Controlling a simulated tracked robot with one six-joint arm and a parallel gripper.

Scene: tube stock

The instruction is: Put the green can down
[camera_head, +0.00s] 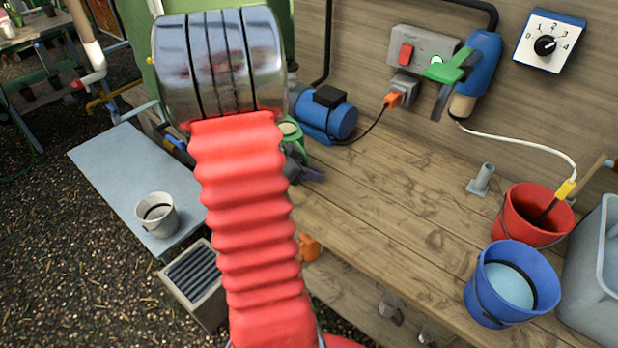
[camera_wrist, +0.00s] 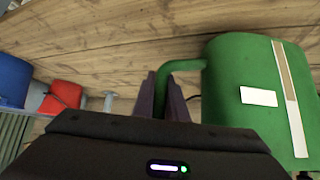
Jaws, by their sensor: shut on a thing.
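The green can (camera_wrist: 236,90) fills the right of the wrist view, with a white label and a pale strip with a brown part on its side. Its bent green handle or spout (camera_wrist: 182,64) runs left between the purple fingers of my gripper (camera_wrist: 163,98), which is shut on it. In the head view the green can (camera_head: 291,131) shows only in part, behind my arm, with my gripper (camera_head: 302,172) just below it over the left end of the wooden bench (camera_head: 400,190). I cannot tell whether the can's base touches anything.
A blue pump (camera_head: 328,118) stands at the bench's back. A red bucket (camera_head: 534,214), a blue bucket (camera_head: 512,284) and a grey tub (camera_head: 600,270) are at the right. The bench middle is clear. A grey-blue table (camera_head: 120,170) at the left holds a pale bucket (camera_head: 157,214).

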